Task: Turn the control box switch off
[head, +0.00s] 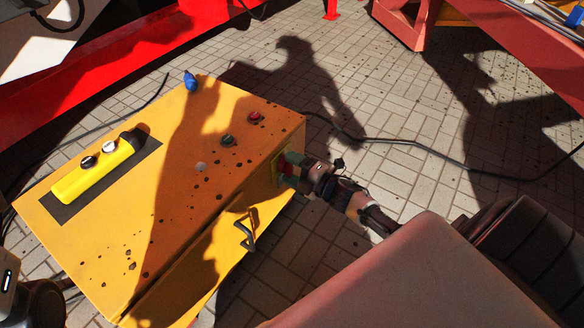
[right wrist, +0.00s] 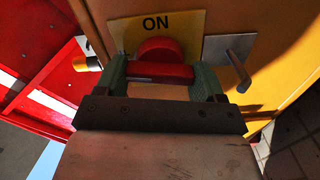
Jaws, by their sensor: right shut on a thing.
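The yellow control box (head: 215,185) stands on the paved floor in the head view. The switch's handle bar lies crosswise between the fingers in the wrist view. My left gripper is not in view.
A metal handle (head: 245,232) sticks out of the box near my right gripper. A black cable (head: 430,150) crosses the floor. Red machine frames (head: 130,50) stand behind.

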